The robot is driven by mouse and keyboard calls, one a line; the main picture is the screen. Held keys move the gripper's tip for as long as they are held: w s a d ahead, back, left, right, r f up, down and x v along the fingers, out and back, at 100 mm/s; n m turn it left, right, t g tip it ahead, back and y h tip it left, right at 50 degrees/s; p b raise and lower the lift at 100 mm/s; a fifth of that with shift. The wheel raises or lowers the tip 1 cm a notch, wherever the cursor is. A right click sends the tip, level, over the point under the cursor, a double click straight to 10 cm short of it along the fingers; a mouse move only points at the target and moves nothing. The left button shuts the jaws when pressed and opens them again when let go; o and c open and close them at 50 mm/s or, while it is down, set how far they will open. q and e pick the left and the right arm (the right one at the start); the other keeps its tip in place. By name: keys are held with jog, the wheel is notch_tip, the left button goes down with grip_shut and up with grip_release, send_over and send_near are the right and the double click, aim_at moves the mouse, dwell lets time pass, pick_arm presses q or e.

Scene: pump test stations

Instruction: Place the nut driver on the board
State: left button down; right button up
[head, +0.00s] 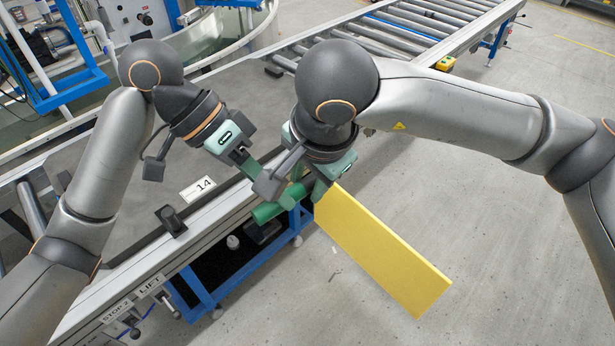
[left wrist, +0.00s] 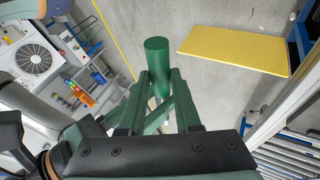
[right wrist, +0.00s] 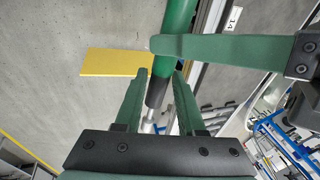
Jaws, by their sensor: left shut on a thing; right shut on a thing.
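The nut driver has a thick green handle (head: 270,212), a black collar (right wrist: 157,92) and a silver shaft seen in the right wrist view. Its handle also shows in the left wrist view (left wrist: 157,55). My left gripper (head: 266,190) is shut on the handle. My right gripper (head: 303,192) is shut on the driver close beside it, near the collar end. The two grippers' fingers cross close together. The shaft is hidden in the head view. The yellow board (head: 385,258) lies below and right of my right gripper, and the driver is apart from it.
A grey conveyor table (head: 120,185) with a "14" label (head: 198,188) lies beneath my left arm. A small black block (head: 171,221) stands on its rail. A roller conveyor (head: 400,40) runs to the back right. The grey floor right of the board is clear.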

pick_arm(q)
jog(key=shift+s+d, duration=0.1)
jog(key=c, duration=0.5)
grip_release()
